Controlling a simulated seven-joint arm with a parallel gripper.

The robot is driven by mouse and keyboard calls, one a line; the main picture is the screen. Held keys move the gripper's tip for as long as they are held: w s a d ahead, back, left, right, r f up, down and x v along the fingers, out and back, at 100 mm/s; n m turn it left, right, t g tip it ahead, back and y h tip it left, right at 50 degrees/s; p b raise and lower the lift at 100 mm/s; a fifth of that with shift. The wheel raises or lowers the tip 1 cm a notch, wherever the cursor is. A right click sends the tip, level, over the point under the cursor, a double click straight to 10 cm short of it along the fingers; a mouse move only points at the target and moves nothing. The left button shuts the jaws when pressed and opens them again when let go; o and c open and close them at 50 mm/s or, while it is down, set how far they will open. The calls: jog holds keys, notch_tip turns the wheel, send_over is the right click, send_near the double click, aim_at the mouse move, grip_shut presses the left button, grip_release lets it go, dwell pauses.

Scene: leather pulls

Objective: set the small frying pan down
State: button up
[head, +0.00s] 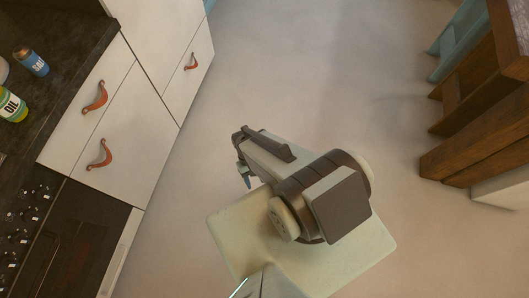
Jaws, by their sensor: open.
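No frying pan is in view in the head view. My gripper (244,170) is at the end of my arm, above the pale floor, a little left of the picture's middle. Its fingers point down and to the left, and nothing shows between them. It is apart from the cabinets. My arm hides part of the floor below it.
White drawers with red-brown leather pulls (98,154) stand at the left under a dark countertop (60,75). A green oil bottle (12,106) and a blue bottle (31,62) stand on it. A stove (62,235) is at lower left. Wooden furniture (485,120) stands at right. The floor (320,80) between is clear.

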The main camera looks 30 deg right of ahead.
jog(key=shift+g+h, duration=0.3)
jog(key=shift+h, duration=0.1)
jog(key=s+d, duration=0.1)
jog(key=s+d+f, duration=0.1)
jog(key=s+d, duration=0.1)
jog(key=shift+s, duration=0.3)
